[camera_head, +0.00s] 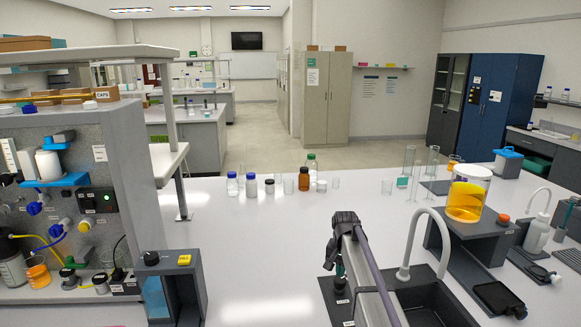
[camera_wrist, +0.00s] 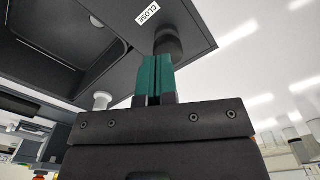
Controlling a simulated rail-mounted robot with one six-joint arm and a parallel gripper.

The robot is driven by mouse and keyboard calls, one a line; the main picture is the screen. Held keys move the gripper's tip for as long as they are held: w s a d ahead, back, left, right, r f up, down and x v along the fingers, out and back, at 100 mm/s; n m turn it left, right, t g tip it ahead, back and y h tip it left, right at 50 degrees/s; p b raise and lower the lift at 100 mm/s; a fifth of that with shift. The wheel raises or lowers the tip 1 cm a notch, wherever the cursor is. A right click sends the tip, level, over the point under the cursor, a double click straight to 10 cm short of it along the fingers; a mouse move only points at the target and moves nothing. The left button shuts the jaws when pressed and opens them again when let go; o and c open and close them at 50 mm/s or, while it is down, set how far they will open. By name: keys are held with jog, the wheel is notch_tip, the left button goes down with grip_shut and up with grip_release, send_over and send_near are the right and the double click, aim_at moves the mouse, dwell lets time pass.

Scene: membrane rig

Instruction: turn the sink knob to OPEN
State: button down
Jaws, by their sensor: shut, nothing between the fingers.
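The sink (camera_head: 432,305) is at the lower right of the head view, a dark basin with a pale curved faucet (camera_head: 414,232). The dark round sink knob (camera_wrist: 168,42) stands on the sink's dark rim in the wrist view, beside a white CLOSE label (camera_wrist: 148,13). My gripper (camera_head: 340,268) hangs over the rim left of the basin in the head view. Its teal fingers (camera_wrist: 155,62) are shut with nothing between them, and their tips overlap the knob's edge in the wrist view. I cannot tell whether they touch it. The knob's pointing direction is not visible.
Several bottles and jars (camera_head: 270,186) stand farther back on the white bench. A tank of orange liquid (camera_head: 467,196) is on a dark stand right of the faucet. A dark frame with a yellow tag (camera_head: 184,260) stands left. The bench between is clear.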

aim_at(340, 283)
jog(key=f+b, duration=0.4)
jog(key=a+f+b, duration=0.1)
jog(key=f+b, duration=0.1)
jog(key=shift+w+b, duration=0.25)
jog(key=shift+b, duration=0.15)
jog(key=shift+s+r, duration=0.1)
jog(key=shift+s, duration=0.25)
jog(key=shift+d, duration=0.15)
dwell(0.3)
